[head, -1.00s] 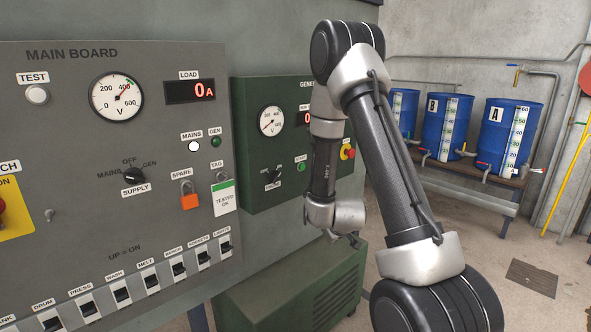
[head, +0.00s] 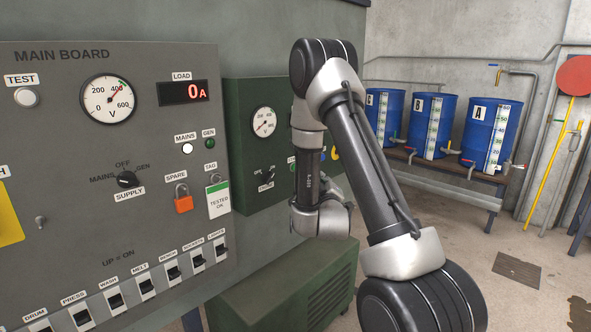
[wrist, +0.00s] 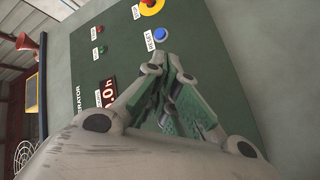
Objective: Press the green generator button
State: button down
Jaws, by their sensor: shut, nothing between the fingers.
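The green generator panel (head: 245,105) is on the wall right of the main board, partly hidden by my arm in the head view. A small green button (head: 292,168) shows only as a sliver beside my arm, its label unreadable. Contact cannot be told.
A blue reset button (wrist: 161,35) and a red stop button on yellow (wrist: 150,4) lie near my fingertips. The main board (head: 75,140) with breakers is at left. A green cabinet (head: 285,285) stands below. Blue drums (head: 490,130) stand at right.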

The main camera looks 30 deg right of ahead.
jog(key=w+a, duration=0.3)
jog(key=w, duration=0.5)
jog(key=shift+w, duration=0.15)
jog(key=shift+w, duration=0.1)
dwell(1.4)
jog(key=shift+w+a, duration=0.15)
jog(key=shift+w, duration=0.1)
jog(key=shift+w+a, duration=0.15)
jog(key=shift+w, duration=0.3)
dwell(0.8)
jog(key=shift+s, duration=0.1)
jog(key=shift+s+d, duration=0.3)
jog(key=shift+s, duration=0.45)
jog(key=s, duration=0.1)
jog(key=s+d, duration=0.1)
jog(key=s, duration=0.2)
jog(key=shift+s+d, duration=0.35)
